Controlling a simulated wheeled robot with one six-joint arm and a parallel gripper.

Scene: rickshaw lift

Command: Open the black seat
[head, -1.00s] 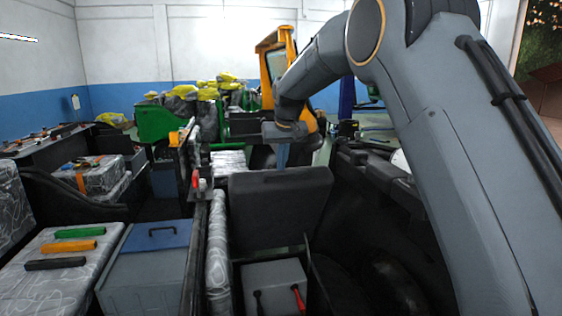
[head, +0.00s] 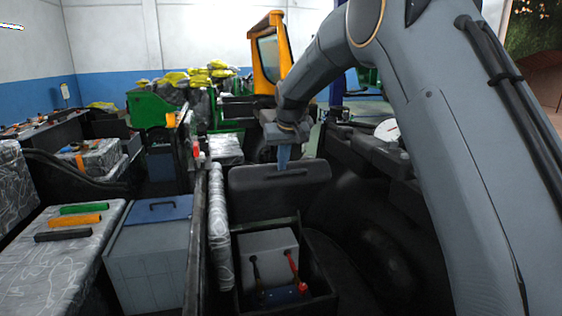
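The black seat (head: 278,181) is tilted up at the back of an open box, with its wide face toward me. My gripper (head: 284,160) is at the seat's top edge, near the middle. Its blue fingers reach down to a slot or handle there; the seat hides the fingertips, so I cannot tell whether they are shut on it. Below the seat, the open box holds a grey battery (head: 270,248) with a black clamp (head: 255,268) and a red clamp (head: 294,265) on top.
A grey box with a blue lid (head: 160,212) stands at the left. Beside it, a wrapped surface (head: 50,262) carries green, orange and black bars. A padded rail (head: 219,220) runs along the box's left side. A yellow-framed vehicle (head: 268,60) stands behind.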

